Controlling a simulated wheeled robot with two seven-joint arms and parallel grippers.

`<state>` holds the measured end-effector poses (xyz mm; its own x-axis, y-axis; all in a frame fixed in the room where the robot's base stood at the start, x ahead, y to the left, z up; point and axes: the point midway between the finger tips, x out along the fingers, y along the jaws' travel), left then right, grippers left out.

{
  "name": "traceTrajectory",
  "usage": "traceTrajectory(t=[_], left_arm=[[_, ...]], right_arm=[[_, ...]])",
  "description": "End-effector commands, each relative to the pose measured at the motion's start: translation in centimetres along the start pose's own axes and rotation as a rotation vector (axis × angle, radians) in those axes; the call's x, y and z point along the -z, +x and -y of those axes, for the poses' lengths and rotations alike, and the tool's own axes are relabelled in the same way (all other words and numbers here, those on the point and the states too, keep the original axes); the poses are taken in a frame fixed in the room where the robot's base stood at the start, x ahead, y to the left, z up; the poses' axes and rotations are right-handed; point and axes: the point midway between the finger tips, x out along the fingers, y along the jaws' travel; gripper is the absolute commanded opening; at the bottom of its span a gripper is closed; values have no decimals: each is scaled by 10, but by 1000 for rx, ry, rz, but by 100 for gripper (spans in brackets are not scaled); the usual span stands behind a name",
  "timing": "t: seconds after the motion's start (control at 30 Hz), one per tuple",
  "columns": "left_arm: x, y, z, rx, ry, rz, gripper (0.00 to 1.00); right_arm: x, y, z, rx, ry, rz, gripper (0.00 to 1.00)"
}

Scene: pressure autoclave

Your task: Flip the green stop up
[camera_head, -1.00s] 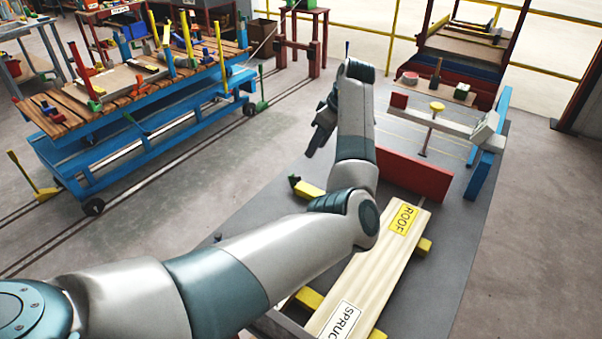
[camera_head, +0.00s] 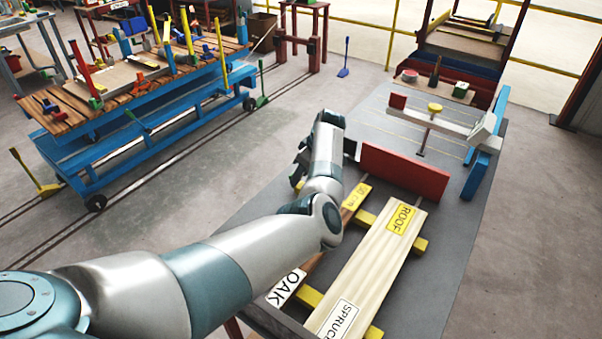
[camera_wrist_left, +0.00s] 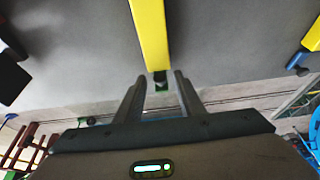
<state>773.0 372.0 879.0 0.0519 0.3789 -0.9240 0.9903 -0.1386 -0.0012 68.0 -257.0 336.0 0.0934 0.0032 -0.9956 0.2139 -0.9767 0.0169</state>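The small green stop (camera_wrist_left: 160,87) shows in the left wrist view at the end of a yellow bar (camera_wrist_left: 150,35), beside a dark piece. My left gripper (camera_wrist_left: 158,85) is open, with its two grey fingers on either side of the stop in that picture. I cannot tell whether they touch it. In the head view, my left gripper (camera_head: 299,168) is at the left edge of the grey bed, mostly behind my arm. The green stop is hidden there. My right gripper is not in view.
A pale board (camera_head: 372,262) marked SPRUCE and ROOF lies across yellow bars (camera_head: 366,219). An OAK label (camera_head: 286,288) shows beside my arm. A red plate (camera_head: 405,172) stands behind the boards. A blue cart (camera_head: 150,135) stands left, with clear floor between.

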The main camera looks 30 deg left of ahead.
Motion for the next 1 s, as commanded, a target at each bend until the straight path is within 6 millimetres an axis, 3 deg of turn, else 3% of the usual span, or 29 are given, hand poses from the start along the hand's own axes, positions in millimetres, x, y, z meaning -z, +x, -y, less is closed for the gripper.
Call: traceTrajectory(t=[0.3,0.33,0.47,0.5,0.77,1.0], left_arm=[[0,2,0,-1,0,0,35],[0,2,0,0,0,0,33],[0,2,0,0,0,0,2],[0,2,0,0,0,0,0],[-4,5,0,1,1,-31,0],[-18,10,0,0,2,-187,0]], right_arm=[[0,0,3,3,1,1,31],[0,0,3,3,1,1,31],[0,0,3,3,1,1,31],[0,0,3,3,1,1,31],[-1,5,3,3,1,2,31],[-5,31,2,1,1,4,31]])
